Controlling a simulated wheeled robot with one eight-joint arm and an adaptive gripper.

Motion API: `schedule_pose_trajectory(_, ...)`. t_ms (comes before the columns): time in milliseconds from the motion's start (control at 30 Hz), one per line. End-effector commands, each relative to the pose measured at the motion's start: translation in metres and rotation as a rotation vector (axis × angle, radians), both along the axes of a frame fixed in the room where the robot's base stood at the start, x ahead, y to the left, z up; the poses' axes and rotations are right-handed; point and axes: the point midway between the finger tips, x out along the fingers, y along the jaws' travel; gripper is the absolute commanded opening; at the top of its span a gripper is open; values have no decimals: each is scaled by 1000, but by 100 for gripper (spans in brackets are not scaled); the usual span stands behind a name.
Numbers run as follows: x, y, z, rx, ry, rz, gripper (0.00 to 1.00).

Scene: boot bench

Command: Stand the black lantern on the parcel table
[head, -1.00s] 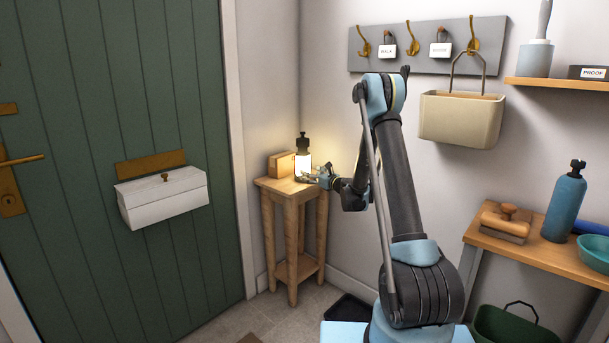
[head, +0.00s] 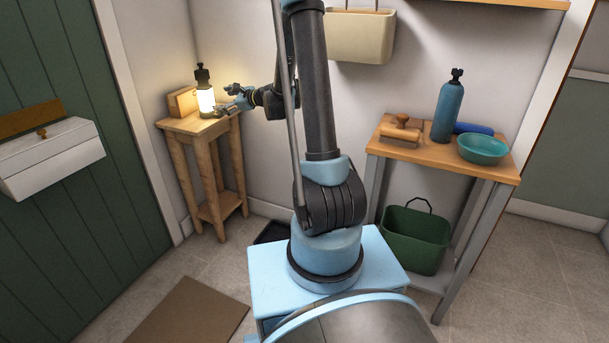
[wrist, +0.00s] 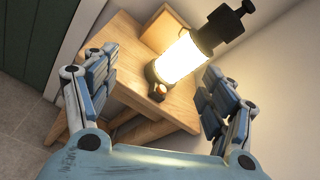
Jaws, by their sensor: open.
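The black lantern (head: 204,95), with a glowing white body and a black cap, stands upright on the small wooden parcel table (head: 220,124), near its front right part. In the wrist view the lantern (wrist: 184,58) appears slanted with the camera, its base on the table top (wrist: 128,75). My gripper (head: 228,100) is open just right of the lantern. In the wrist view the spread fingers of my gripper (wrist: 160,92) are to either side of the lantern's lower part, with gaps visible. Nothing is held.
A wooden block or box (head: 181,102) stands behind the lantern on the table, by the wall. A white box (head: 50,158) is on the green door at left. A workbench (head: 425,155) at right holds a brush, a blue bottle and a teal bowl. Floor in front is clear around a brown mat (head: 188,312).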

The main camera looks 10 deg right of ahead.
Motion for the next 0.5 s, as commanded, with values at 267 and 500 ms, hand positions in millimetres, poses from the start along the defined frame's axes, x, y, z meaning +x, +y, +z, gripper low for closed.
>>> schedule_pose_trajectory(267, -65, -14, 22, -300, -119, 119, 77)
schedule_pose_trajectory(500, -127, -33, 28, -554, -208, 240, 77)
